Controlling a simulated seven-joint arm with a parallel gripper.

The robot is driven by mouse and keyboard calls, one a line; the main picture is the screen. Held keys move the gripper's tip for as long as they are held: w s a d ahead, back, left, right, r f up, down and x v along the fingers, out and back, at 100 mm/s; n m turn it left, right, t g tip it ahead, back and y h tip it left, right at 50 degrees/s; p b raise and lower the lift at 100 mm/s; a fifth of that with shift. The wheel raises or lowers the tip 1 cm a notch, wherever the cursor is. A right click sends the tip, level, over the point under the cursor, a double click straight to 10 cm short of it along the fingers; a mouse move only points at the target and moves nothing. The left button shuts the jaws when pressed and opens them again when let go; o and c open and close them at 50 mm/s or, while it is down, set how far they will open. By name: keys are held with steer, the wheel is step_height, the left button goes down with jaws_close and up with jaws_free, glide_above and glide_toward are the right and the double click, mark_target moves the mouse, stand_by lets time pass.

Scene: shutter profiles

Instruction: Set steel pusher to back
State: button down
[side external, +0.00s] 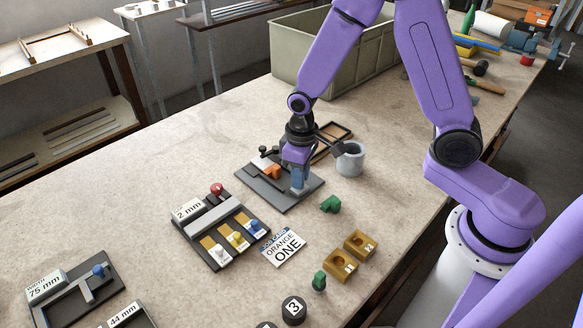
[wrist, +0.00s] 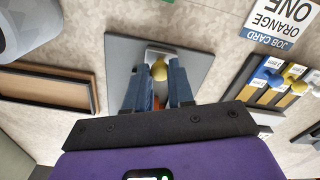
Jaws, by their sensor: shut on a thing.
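The steel pusher (wrist: 156,55) shows in the wrist view as a pale metal piece with a yellow knob (wrist: 161,71). It sits on a dark grey base plate (wrist: 120,57). My gripper (wrist: 160,72) is shut on the knob, with a blue finger at each side. In the side view my gripper (side external: 298,188) is low over the right part of the base plate (side external: 268,197) and hides the pusher. An orange block (side external: 272,172) lies on the plate left of the fingers; a bit of orange shows between the fingers in the wrist view.
A grey cup (side external: 350,160) and a brown wooden frame (side external: 332,141) stand close behind and right of the gripper. A green part (side external: 330,204) lies in front. A 2 mm fixture (side external: 215,232) with coloured knobs and a job card reading ORANGE ONE (side external: 281,247) lie front left.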

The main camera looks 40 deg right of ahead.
steer(key=shift+s, duration=0.3)
steer(key=c, duration=1)
jaws_free()
steer(key=shift+w+r, duration=0.15)
steer(key=shift+r, duration=0.4)
step_height(320, 180, up, 16)
steer(key=shift+r, duration=0.2)
steer(key=s+d+f+n, duration=0.1)
steer(key=s+n, duration=0.1)
steer(key=s, duration=0.5)
steer(key=s+d+f+n, duration=0.1)
steer(key=s+d+n, duration=0.1)
steer(key=s, duration=0.6)
steer(key=s+d+f+n, duration=0.1)
steer(key=s+f+n, duration=0.1)
steer(key=s+n, duration=0.2)
steer(key=shift+s+d, duration=0.2)
steer(key=shift+s, duration=0.75)
steer(key=shift+s+d, duration=0.15)
steer(key=shift+s, duration=0.8)
